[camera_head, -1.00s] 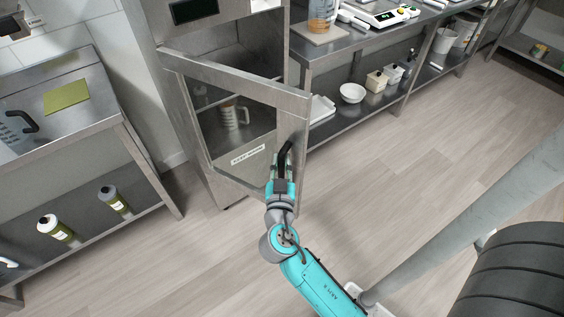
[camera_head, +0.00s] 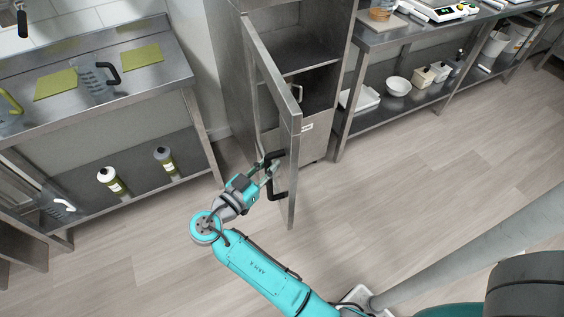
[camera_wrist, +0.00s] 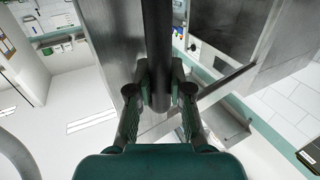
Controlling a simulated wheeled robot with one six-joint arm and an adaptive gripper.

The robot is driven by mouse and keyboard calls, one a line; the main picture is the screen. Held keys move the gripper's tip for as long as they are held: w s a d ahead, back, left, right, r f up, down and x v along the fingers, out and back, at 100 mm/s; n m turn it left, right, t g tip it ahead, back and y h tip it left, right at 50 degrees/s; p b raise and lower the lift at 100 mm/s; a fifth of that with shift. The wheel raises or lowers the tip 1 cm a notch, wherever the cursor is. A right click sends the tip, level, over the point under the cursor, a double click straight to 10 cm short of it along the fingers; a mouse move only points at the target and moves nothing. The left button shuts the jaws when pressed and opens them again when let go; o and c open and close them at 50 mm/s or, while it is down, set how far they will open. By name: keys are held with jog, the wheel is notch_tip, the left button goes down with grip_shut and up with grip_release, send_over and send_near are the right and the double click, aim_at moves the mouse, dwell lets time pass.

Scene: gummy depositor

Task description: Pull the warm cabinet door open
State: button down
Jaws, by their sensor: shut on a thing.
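The warm cabinet (camera_head: 312,40) is a tall steel cabinet at the top middle of the head view. Its framed door (camera_head: 293,125) stands swung out from the cabinet, seen nearly edge-on. The black door handle (camera_head: 276,190) is on the door's free edge. My gripper (camera_head: 268,170) is shut on this handle. In the wrist view the dark handle bar (camera_wrist: 157,50) runs between the two fingers of my gripper (camera_wrist: 160,85).
A steel bench (camera_head: 190,68) with green mats stands at the left, bottles (camera_head: 112,180) on its lower shelf. A steel table (camera_head: 345,125) with bowls and tubs stands right of the cabinet. The floor (camera_head: 400,210) at the right is clear.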

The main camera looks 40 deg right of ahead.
jog(key=shift+w+a, duration=0.35)
jog(key=shift+a, duration=0.25)
jog(key=c, duration=1.1)
grip_release()
jog(key=shift+o, duration=0.2)
jog(key=v, duration=1.2)
